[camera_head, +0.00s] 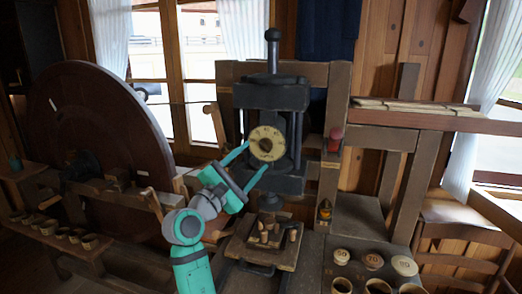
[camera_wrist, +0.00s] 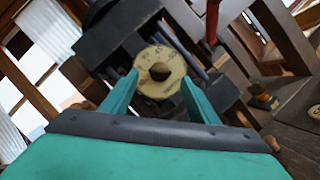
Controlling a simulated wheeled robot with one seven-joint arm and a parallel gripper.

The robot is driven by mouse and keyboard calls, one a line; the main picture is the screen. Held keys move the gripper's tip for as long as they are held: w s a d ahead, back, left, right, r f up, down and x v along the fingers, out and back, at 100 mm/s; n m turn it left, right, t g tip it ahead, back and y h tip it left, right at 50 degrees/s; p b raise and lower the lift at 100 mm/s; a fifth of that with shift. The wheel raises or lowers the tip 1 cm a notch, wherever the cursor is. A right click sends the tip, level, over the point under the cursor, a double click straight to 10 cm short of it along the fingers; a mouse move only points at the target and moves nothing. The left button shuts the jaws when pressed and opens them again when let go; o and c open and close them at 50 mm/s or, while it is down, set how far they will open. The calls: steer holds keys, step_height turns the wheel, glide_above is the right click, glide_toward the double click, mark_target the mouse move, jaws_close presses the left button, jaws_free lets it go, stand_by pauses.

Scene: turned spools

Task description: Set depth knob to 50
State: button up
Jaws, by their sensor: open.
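The depth knob is a round cream dial (camera_head: 267,143) with dark numerals and a dark centre, on the front of the black press. I cannot read its setting. My gripper (camera_head: 254,160) is open in front of the dial, with its teal fingers spread to the lower left and lower right of it. In the wrist view the dial (camera_wrist: 160,73) shows its dark brown centre grip between and beyond the fingertips of my gripper (camera_wrist: 160,82). The fingers look apart from the centre grip. The dial's lower edge lies near the fingers.
The black press (camera_head: 270,97) stands in a wooden frame. A tray (camera_head: 285,262) with small wooden pieces sits below it. A large dark wheel (camera_head: 95,120) is at the left. A red knob (camera_head: 335,138) is right of the press. Numbered round lids (camera_head: 372,260) lie at lower right.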

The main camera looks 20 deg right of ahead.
mark_target(264, 148)
steer(key=x, duration=0.6)
steer(key=c, duration=1)
